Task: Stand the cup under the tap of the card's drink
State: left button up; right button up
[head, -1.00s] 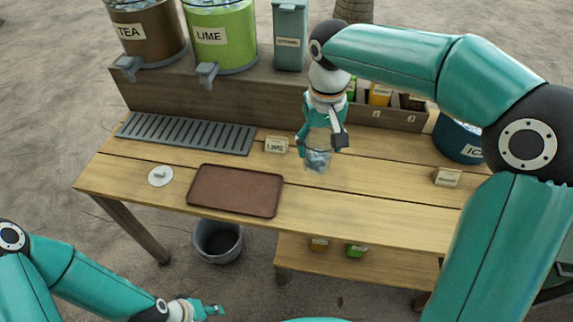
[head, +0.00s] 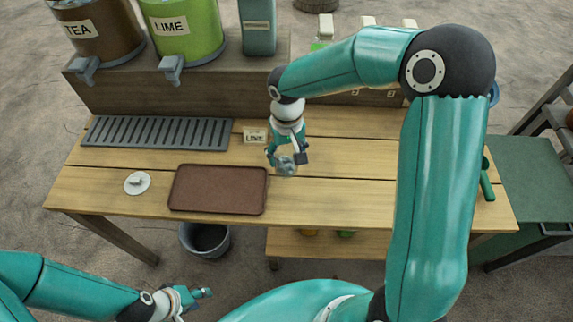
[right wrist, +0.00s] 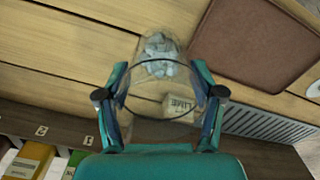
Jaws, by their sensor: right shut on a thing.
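The clear cup (head: 286,168) holds bluish ice. My right gripper (head: 287,158) is shut on it, above the table's middle; in the right wrist view the cup (right wrist: 150,85) lies between both fingers. The card (head: 255,136) reads LIME and stands on the table, behind and left of the cup. The green LIME dispenser (head: 186,32) has a grey tap (head: 172,68) above the drip grille (head: 158,133). The brown TEA dispenser (head: 98,28) with its tap (head: 86,72) is left of it. My left gripper (head: 203,293) hangs low in front of the table; its opening is unclear.
A brown tray (head: 218,189) lies front left of the cup, with a small white disc (head: 137,183) beside it. A grey-green canister (head: 257,28) stands right of the LIME dispenser. My right arm covers much of the right side. A bucket (head: 205,238) stands below the table.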

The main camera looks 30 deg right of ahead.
aim_at(287, 167)
notch_tip(287, 167, down, 6)
jog(key=o, duration=1.2)
jog(key=shift+r, duration=0.1)
